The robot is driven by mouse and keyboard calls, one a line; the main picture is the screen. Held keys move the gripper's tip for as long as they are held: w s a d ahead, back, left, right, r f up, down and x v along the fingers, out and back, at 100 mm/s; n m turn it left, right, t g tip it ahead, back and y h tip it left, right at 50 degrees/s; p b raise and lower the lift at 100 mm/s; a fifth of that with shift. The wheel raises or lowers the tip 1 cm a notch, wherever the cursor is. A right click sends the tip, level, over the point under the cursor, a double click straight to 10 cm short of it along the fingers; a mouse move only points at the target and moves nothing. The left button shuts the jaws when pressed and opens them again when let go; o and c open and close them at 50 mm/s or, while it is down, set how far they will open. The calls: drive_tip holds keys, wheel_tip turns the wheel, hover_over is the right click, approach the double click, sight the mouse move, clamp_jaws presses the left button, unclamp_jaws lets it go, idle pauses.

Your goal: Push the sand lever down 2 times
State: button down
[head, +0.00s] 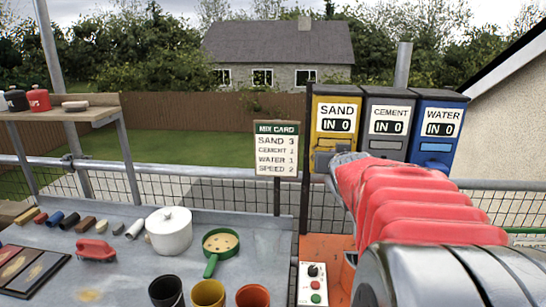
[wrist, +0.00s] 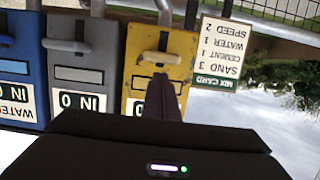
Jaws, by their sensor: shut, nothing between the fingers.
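The yellow sand dispenser (head: 336,103) stands at the left of a row of three; its display reads IN 0. In the wrist view, which is upside down, the yellow sand dispenser (wrist: 181,72) carries a tan lever bar (wrist: 163,59). My gripper (wrist: 162,80) is shut and empty, its dark fingers pointing at the dispenser front close to the lever. I cannot tell whether they touch it. In the head view my red arm hides the fingers and part of the dispenser's lower front.
The grey cement dispenser (head: 387,122) and blue water dispenser (head: 437,129) stand to the right, both reading IN 0. A mix card (head: 277,150) reads sand 3, cement 1, water 1, speed 2. A bench (head: 140,262) with a white pot (head: 169,235) and cups lies left.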

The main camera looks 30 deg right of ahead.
drive_tip(key=shift+f, duration=0.6)
drive_tip(key=shift+s+f, duration=0.1)
drive_tip(key=shift+f, duration=1.95)
